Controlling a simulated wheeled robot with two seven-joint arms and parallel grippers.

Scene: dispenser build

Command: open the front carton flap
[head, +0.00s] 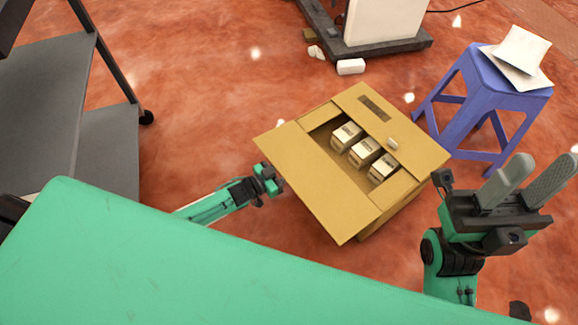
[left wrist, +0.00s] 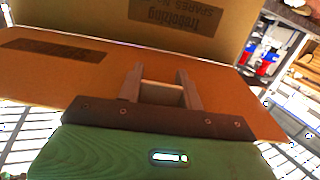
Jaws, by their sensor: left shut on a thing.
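The brown carton (head: 400,215) stands on the floor, its top open. Its front flap (head: 318,185) spreads outward on the near side, roughly level. My left gripper (head: 268,180) is at the flap's outer edge, toward its left end, partly under it. In the left wrist view, its two fingers (left wrist: 163,85) are against brown cardboard (left wrist: 90,75), and the jaws are shut on the flap; the exact contact is hard to see. Printed cardboard (left wrist: 200,12) rises behind. My right gripper (head: 544,165) is open and empty, raised at the right.
Several small boxes (head: 364,152) sit inside the carton. Its far flap (head: 405,130) lies outward, with a small white piece (head: 392,144) on it. A blue stool (head: 470,100) stands at the right, a grey shelf unit (head: 108,150) at the left. Floor left of the carton is clear.

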